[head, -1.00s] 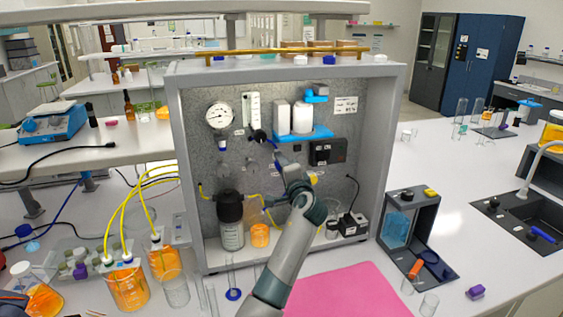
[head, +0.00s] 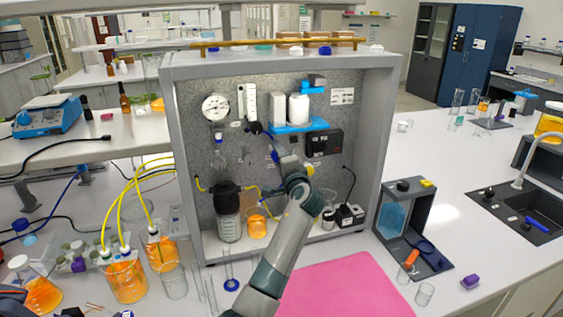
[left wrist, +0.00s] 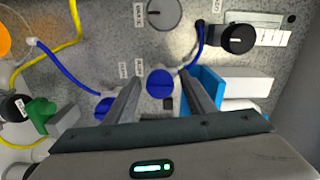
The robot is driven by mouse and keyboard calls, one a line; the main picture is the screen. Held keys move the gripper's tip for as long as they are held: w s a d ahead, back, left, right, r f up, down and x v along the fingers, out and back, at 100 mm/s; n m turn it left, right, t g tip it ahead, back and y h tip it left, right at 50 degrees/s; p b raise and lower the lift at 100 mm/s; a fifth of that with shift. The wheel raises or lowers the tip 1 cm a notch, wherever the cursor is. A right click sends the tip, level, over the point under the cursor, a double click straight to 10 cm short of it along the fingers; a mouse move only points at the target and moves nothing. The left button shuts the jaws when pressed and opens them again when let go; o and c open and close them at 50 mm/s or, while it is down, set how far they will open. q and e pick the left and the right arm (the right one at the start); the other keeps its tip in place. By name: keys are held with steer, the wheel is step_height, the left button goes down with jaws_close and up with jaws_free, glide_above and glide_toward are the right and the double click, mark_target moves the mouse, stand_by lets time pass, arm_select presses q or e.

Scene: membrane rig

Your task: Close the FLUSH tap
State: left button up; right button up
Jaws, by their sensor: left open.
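In the left wrist view my left gripper (left wrist: 158,78) is open, with one finger on each side of a round blue tap (left wrist: 160,82). The fingers look clear of its sides. A second blue tap (left wrist: 105,105) shows beside the left finger, partly covered by it. The small labels near the taps are too blurred to read, so I cannot tell which is FLUSH. My right gripper is not in view.
A black knob (left wrist: 238,38), a green fitting (left wrist: 40,115) and blue and yellow tubes surround the gripper. A blue shelf (head: 302,128) juts from the panel. A pink mat (head: 345,290) lies in front.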

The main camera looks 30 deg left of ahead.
arm_select(q)
steer(key=shift+s+d, duration=0.1)
steer(key=b+v, duration=0.6)
steer(key=v, duration=1.1)
steer(key=shift+b, duration=0.35)
steer(key=shift+d+r, duration=0.1)
steer(key=shift+d, duration=0.05)
